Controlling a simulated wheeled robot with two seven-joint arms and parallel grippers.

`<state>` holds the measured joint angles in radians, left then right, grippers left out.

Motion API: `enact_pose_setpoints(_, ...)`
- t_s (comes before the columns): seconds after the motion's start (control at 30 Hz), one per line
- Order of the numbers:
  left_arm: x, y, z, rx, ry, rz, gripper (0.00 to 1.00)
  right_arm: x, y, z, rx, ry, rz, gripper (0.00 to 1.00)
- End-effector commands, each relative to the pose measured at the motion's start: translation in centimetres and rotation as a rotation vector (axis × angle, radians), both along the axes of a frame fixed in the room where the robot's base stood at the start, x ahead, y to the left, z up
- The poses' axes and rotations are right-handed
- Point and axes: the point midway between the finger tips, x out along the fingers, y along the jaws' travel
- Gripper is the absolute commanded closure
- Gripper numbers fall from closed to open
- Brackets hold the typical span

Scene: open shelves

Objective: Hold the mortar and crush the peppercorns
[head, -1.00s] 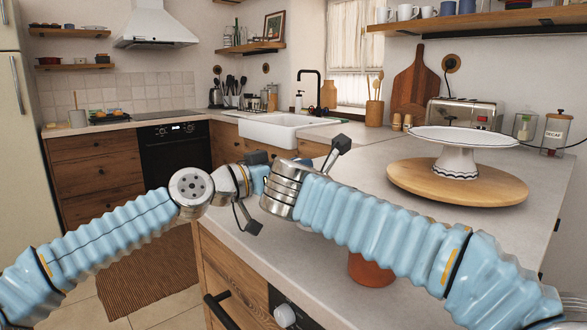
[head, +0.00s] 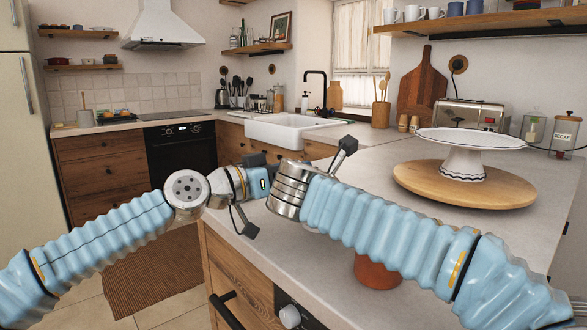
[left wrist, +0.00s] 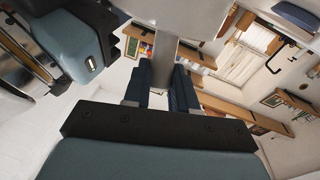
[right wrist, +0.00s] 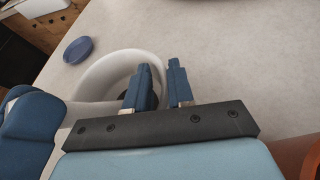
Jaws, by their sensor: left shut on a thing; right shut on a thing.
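The mortar (right wrist: 92,77) is a white round bowl on the pale counter in the right wrist view, with a dark patch inside that may be peppercorns. My right gripper (right wrist: 159,70) is shut on the mortar's wall, one finger inside the rim and one outside. My left gripper (left wrist: 160,85) is shut on the pestle (left wrist: 172,50), a pale grey shaft between its fingers. In the right wrist view a pale bar reaches from the left into the mortar and looks like the pestle. In the head view my arms hide the mortar, pestle and fingertips.
A small blue dish (right wrist: 78,50) lies beside the mortar. A terracotta pot (head: 377,273) stands near the counter's front, partly behind my right arm. A white cake stand (head: 465,160) on a round wooden board (head: 420,182) stands at right. Bare counter (head: 350,180) lies between.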

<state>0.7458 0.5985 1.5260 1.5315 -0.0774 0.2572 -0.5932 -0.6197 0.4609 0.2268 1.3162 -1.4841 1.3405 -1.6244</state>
Motion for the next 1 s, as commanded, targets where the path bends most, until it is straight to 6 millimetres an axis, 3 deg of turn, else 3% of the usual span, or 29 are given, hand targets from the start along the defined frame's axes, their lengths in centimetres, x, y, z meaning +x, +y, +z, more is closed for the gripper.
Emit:
enact_pose_setpoints(0.3, 0.0, -1.3, -0.1, 0.002, 0.000, -0.001, 1.00, 0.0, 0.2, -0.5, -0.002, 0.010, 0.002, 1.00)
enact_pose_setpoints(0.67, 0.7, -0.6, -0.3, 0.001, -0.001, 0.001, 1.00, 0.0, 0.2, -0.5, -0.002, 0.010, 0.002, 1.00)
enact_pose_setpoints(1.0, 0.0, -1.4, -0.3, 0.004, 0.001, -0.002, 1.00, 0.0, 0.2, -0.5, -0.002, 0.009, 0.002, 1.00)
